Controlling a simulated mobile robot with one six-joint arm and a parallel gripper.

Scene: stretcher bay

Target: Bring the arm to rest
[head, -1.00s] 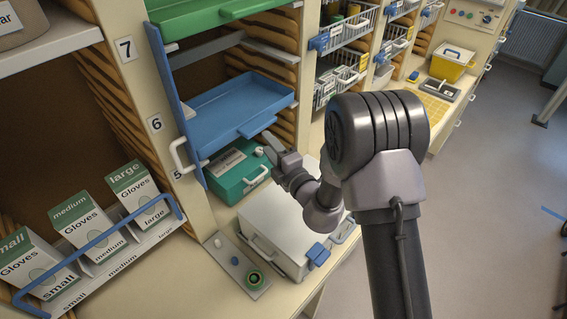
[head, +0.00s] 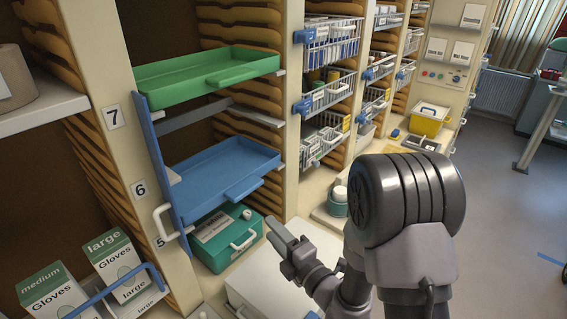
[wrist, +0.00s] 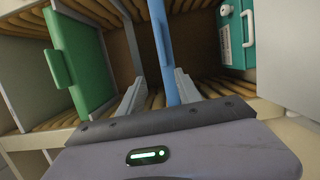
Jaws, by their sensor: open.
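My gripper (head: 283,238) is in front of the shelf unit in the head view, beside the teal box and below the front of the blue tray. In the wrist view its two fingers (wrist: 158,92) stand apart with nothing gripped between them. The edge of the blue tray (wrist: 161,50) shows beyond and between the fingers; I cannot tell how close it is. My arm is bent, with its large dark joint in the lower right of the head view.
The blue tray (head: 215,172) and green tray (head: 205,78) jut from the shelves. The teal box (head: 212,258) sits below, behind a white case (head: 262,290). Glove boxes (head: 115,262) stand at left. A yellow box (head: 428,120) stands farther along the counter. Open floor (head: 500,200) lies at right.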

